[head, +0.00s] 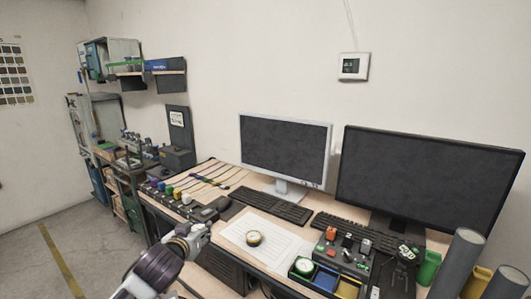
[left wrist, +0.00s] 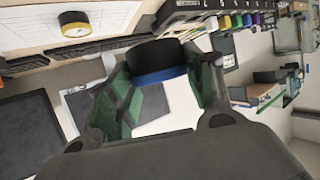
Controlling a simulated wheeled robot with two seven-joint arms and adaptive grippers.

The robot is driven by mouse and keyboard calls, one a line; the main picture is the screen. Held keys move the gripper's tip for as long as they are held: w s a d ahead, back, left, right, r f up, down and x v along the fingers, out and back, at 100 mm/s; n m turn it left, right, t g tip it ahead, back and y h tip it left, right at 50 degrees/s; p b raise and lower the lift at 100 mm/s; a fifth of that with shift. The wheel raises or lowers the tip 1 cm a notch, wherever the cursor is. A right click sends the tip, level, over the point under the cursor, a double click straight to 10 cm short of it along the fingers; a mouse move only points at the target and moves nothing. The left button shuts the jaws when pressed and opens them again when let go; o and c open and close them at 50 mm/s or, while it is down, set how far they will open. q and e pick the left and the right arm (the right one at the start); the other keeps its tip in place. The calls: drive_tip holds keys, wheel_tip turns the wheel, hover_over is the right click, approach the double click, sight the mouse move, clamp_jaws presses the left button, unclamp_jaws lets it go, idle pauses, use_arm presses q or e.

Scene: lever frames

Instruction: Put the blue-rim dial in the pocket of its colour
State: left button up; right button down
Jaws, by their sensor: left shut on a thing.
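My left gripper (head: 201,234) is shut on the blue-rim dial, just off the front left of the white sheet. In the left wrist view the blue-rim dial (left wrist: 157,62) shows as a dark disc with a blue band, held between the green-padded fingers (left wrist: 160,85). In the head view I cannot make the dial out at the gripper. The tray has a blue pocket (head: 325,279) that looks empty, a yellow pocket (head: 347,289), and a green pocket with a green-rim dial (head: 303,266) in it. My right gripper is not in view.
A yellow-rim dial (head: 254,238) lies on the white sheet (head: 278,238); it also shows in the left wrist view (left wrist: 74,24). A black control box (head: 343,258) stands behind the tray. Keyboards (head: 271,205) and two monitors (head: 285,147) stand further back.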

use_arm(q)
drive_tip(key=s+f, duration=0.3)
drive_tip(key=f, duration=0.4)
drive_tip(key=s+f, duration=0.3)
drive_tip(key=f, duration=0.4)
drive_tip(key=shift+s+a, duration=0.4)
drive_tip(key=shift+r, duration=0.15)
